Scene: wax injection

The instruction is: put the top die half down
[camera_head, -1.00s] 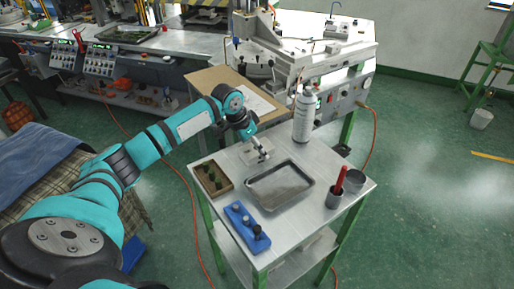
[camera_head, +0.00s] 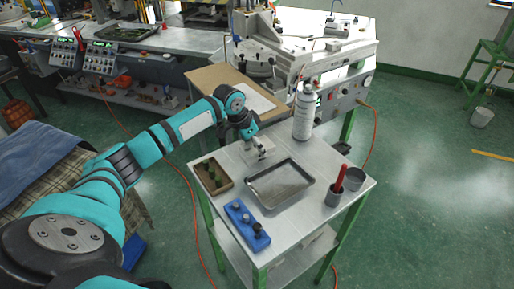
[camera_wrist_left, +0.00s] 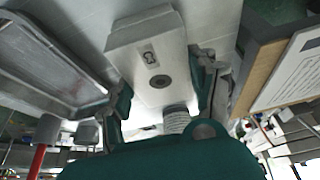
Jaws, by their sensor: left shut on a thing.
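The top die half (camera_wrist_left: 150,62) is a pale grey block with a small slot and a round hole, seen close up in the left wrist view. My left gripper (camera_wrist_left: 165,90) is shut on it, with a finger on each side. In the head view my left gripper (camera_head: 259,150) is low over the back of the metal cart table (camera_head: 292,231), behind the tray. The die half is small and partly hidden there. I cannot tell whether it touches the table top. My right gripper is not in view.
A grey metal tray (camera_head: 249,184) lies just in front of the gripper. A brown box (camera_head: 229,186) is at left, a blue holder (camera_head: 238,222) in front, a spray bottle (camera_head: 303,112) behind right. Cups (camera_head: 334,196) stand at the right edge.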

